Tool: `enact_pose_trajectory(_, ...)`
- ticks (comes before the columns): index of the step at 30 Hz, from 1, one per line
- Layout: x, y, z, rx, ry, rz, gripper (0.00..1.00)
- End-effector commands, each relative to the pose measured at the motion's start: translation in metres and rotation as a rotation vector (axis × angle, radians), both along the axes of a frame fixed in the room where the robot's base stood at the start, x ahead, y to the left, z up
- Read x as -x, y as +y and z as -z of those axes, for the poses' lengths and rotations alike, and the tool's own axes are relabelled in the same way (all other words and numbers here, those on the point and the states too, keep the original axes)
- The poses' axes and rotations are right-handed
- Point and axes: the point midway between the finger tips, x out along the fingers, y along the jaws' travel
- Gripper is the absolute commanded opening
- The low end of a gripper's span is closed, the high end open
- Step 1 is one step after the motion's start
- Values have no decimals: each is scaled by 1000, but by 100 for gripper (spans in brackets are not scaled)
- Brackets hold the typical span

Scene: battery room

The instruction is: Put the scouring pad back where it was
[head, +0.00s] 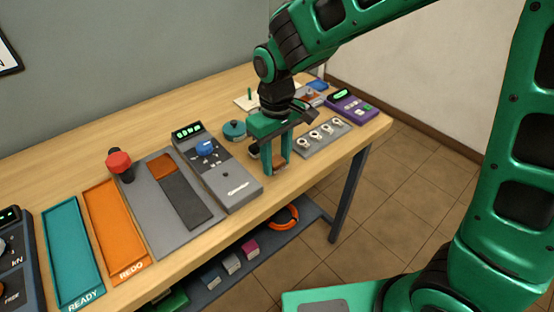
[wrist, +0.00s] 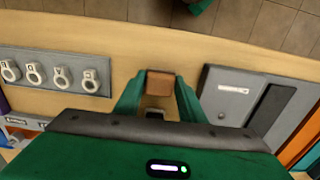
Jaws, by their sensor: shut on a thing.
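My gripper (head: 278,162) points down over the front part of the workbench, between the grey meter and the grey strip of ring terminals. It is shut on a small brown block, which I take for the scouring pad (wrist: 160,84). In the wrist view the pad sits between the two green fingertips. In the head view only a little brown of the pad (head: 279,169) shows between the fingers. I cannot tell whether the pad touches the bench top.
A grey meter (head: 224,178) stands left of my gripper, and the terminal strip (head: 323,137) right of it. A teal round pot (head: 234,131) is behind. Orange REDO (head: 104,222) and teal READY trays (head: 68,262) lie far left. Bare wood (wrist: 190,62) surrounds the pad.

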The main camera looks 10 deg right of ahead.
Motion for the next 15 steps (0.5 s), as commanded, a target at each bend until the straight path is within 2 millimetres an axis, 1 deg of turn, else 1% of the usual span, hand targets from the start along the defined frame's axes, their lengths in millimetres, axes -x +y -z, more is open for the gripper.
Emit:
enact_pose_trajectory(3, 0, 0, 8, -1, -1, 0, 1)
enact_pose_trajectory(14, 0, 0, 11, 0, 0, 1, 1)
enact_pose_trajectory(15, 0, 0, 10, -1, -1, 1, 46)
